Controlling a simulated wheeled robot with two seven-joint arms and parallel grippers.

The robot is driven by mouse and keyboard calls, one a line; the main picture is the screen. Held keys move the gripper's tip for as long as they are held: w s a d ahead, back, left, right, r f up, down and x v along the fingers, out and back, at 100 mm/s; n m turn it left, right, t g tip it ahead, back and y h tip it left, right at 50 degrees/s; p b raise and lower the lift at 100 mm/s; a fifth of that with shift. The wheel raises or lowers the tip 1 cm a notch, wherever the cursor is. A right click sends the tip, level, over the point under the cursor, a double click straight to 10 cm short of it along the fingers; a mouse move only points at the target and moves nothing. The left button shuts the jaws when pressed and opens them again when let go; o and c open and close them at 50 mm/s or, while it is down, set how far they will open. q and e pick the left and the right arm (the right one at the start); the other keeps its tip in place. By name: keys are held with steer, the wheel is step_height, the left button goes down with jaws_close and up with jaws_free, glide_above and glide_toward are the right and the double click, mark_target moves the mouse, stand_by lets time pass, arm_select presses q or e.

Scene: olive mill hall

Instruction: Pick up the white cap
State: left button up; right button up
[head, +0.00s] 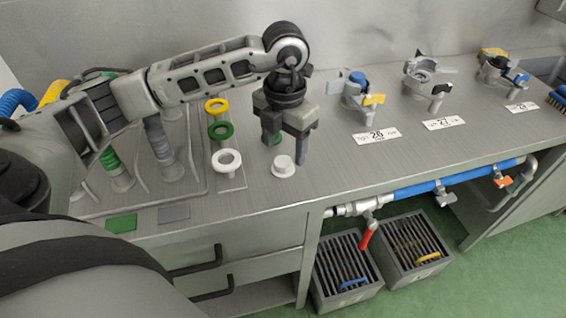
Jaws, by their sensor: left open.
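The white cap (283,167) lies on the metal counter (330,160), a short round piece with a raised middle. My left gripper (286,150) points down just above and behind the cap in the head view. Its fingers are apart and nothing shows between them. I cannot tell exactly how high the fingertips are above the cap. A green piece behind the gripper is mostly hidden by its fingers. My right gripper is not in view.
Valve fittings (358,95) with number labels (377,136) stand to the right. Crates (345,270) sit on the floor below a blue pipe (415,188).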

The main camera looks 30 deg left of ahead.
mark_target(283, 161)
arm_select(q)
step_height(283, 161, down, 3)
steer(key=shift+s+a+f, duration=0.15)
steer(key=shift+f, duration=0.05)
steer(key=shift+c, duration=0.3)
steer(key=c, duration=1)
steer(key=shift+r, duration=0.1)
